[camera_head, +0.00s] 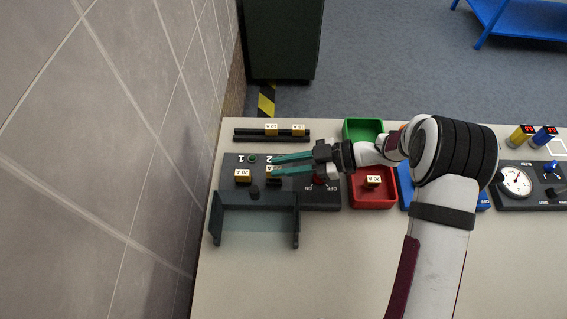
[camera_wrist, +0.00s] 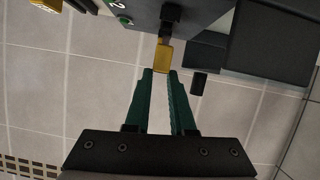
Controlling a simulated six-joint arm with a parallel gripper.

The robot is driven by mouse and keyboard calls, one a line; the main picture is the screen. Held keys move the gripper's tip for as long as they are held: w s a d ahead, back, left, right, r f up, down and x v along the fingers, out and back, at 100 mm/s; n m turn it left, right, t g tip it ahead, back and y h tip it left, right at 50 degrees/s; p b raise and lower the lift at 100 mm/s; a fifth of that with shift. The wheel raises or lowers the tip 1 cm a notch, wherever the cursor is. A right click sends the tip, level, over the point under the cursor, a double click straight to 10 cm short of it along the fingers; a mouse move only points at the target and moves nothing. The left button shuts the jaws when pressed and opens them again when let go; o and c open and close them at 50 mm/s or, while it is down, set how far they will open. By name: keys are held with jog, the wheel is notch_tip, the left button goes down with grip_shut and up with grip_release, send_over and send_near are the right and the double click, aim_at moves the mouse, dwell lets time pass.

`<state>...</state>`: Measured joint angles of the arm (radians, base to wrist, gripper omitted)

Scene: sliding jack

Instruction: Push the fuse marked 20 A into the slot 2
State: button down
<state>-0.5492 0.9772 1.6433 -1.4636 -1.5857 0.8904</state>
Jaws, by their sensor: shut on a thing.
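My gripper (camera_head: 272,163) is over the dark panel, its green fingers reaching left to the area marked 2. It is shut on a yellow fuse (camera_wrist: 163,56), gripped at its near end by the fingertips. In the head view this fuse is partly covered by a finger, and its marking cannot be read in full. In the wrist view the fuse lines up with a dark socket (camera_wrist: 171,14), apparently slot 2; I cannot tell how far in it is. A fuse marked 20 A (camera_head: 242,176) stands at position 1. Another fuse marked 20 A (camera_head: 373,181) lies in the red tray (camera_head: 388,203).
A dark rack (camera_head: 245,133) holds two yellow fuses behind the panel. An open cover (camera_head: 255,221) extends from the panel's front. A green tray (camera_head: 362,124) is behind the red one. A gauge (camera_head: 516,181) is far right. The wall is close on the left.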

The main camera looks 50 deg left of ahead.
jog(key=shift+f, duration=1.25)
dwell(0.5)
jog(key=c, duration=0.7)
grip_release()
jog(key=shift+w, duration=0.15)
jog(key=v, duration=1.5)
jog(key=shift+w+d+r, duration=0.2)
